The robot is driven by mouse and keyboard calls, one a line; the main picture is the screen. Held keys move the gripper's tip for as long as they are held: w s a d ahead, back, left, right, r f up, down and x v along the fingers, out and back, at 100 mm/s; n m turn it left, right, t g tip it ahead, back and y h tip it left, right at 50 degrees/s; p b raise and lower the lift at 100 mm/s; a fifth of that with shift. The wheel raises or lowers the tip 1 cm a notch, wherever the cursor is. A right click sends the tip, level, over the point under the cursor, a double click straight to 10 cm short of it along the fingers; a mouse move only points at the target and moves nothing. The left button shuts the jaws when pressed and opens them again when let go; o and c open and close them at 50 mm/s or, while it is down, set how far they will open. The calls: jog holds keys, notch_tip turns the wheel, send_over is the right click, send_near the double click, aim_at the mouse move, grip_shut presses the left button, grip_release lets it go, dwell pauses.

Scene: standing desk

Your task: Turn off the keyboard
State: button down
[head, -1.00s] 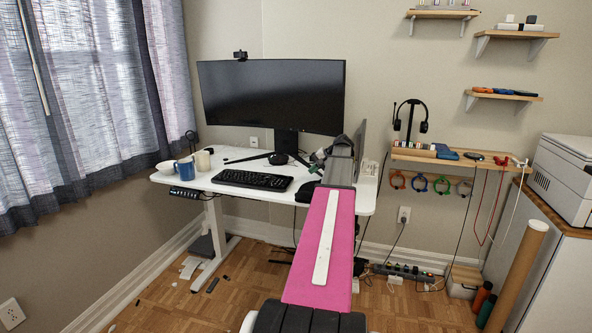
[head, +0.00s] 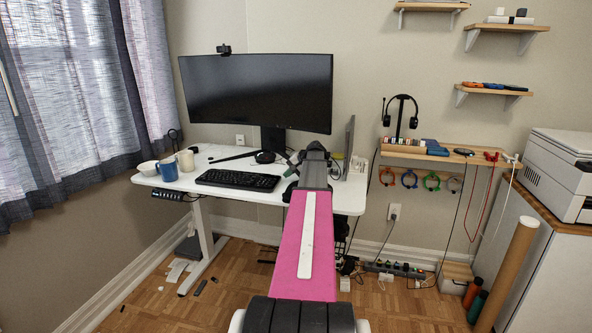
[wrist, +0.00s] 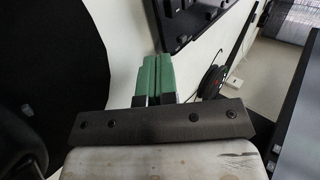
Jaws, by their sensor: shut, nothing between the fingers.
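The black keyboard (head: 238,180) lies flat on the white desk, left of my arm in the head view. Part of it shows at the top of the wrist view (wrist: 180,22). No power switch on it can be made out. My gripper (head: 295,158) is over the desk, just right of the keyboard's right end and partly hidden by my arm. In the wrist view its green fingers (wrist: 153,75) are pressed together with nothing between them. They point toward the keyboard and appear apart from it.
The monitor (head: 258,93) stands behind the keyboard, with a black mouse (head: 264,157) in front of its stand. A blue mug (head: 168,171), a cream mug (head: 186,161) and a white bowl (head: 148,168) stand at the desk's left. A laptop-like panel (head: 348,147) stands right of my gripper.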

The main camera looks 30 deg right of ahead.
aim_at(276, 176)
jog(key=shift+w+a+r, duration=0.1)
jog(key=shift+w+a, duration=0.95)
jog(key=shift+w, duration=0.1)
